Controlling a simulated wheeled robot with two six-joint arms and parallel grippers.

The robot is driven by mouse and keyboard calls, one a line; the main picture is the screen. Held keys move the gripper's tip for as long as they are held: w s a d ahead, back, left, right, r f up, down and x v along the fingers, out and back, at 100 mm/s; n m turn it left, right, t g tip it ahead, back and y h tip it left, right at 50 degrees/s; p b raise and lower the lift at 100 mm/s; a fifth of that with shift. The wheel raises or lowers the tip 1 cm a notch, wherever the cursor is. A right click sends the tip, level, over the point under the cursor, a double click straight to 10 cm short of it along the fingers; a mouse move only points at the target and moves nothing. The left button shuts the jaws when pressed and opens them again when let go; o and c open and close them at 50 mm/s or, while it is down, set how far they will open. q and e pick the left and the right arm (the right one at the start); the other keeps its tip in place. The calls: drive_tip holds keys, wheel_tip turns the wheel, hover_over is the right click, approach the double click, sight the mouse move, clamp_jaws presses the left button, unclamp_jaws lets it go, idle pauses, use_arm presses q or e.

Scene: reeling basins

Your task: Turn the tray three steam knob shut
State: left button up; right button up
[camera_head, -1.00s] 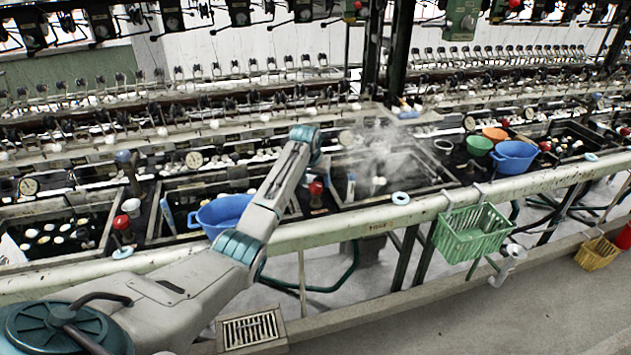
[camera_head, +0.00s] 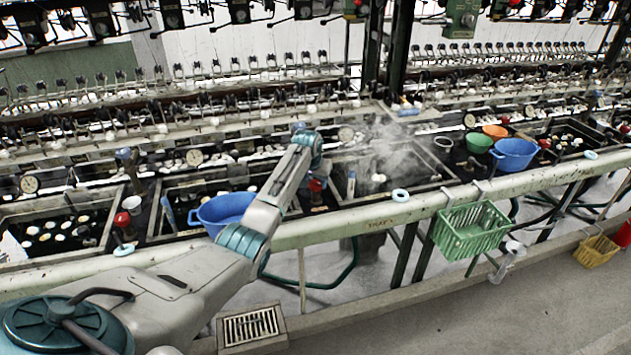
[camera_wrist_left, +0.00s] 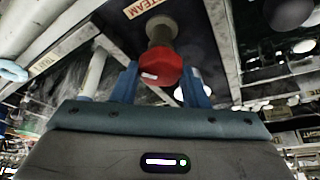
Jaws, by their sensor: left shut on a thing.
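A red steam knob (camera_head: 316,186) stands on a dark panel at the left side of the steaming basin (camera_head: 447,184). In the left wrist view the red knob (camera_wrist_left: 160,72) sits on a brass-coloured stem beside a "STEAM" label (camera_wrist_left: 142,7). My left gripper (camera_head: 316,168) reaches it from above, its fingers mostly hidden by my own arm in the head view. In the left wrist view the blue fingers of my left gripper (camera_wrist_left: 160,84) are on both sides of the knob, shut on it. The knob's turn angle cannot be told. My right gripper is not in view.
White steam (camera_head: 385,155) hangs over the basin. A blue bowl (camera_head: 222,212) is left of the knob, under my arm. Another red knob (camera_head: 122,220) stands farther left. A pale ring (camera_head: 400,195) lies on the front rail. A green basket (camera_head: 470,230) hangs from the rail.

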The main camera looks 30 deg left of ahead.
use_arm(q)
drive_tip(key=shift+a+m+h+p, duration=0.1)
drive_tip(key=shift+m+h+p, duration=0.25)
drive_tip(key=shift+m, duration=0.45)
drive_tip(key=shift+a+m+h, duration=0.1)
drive_tip(key=shift+m+h, duration=0.35)
drive_tip(key=shift+m, duration=0.65)
drive_tip(key=shift+m+h+b, duration=0.3)
drive_tip(key=shift+m+h, duration=0.1)
drive_tip(key=shift+m, duration=0.7)
drive_tip(key=shift+m+h+b, duration=0.3)
drive_tip(key=shift+m+b, duration=0.2)
drive_tip(key=shift+m, duration=0.7)
drive_tip(key=o, duration=1)
drive_tip(key=shift+c, duration=0.2)
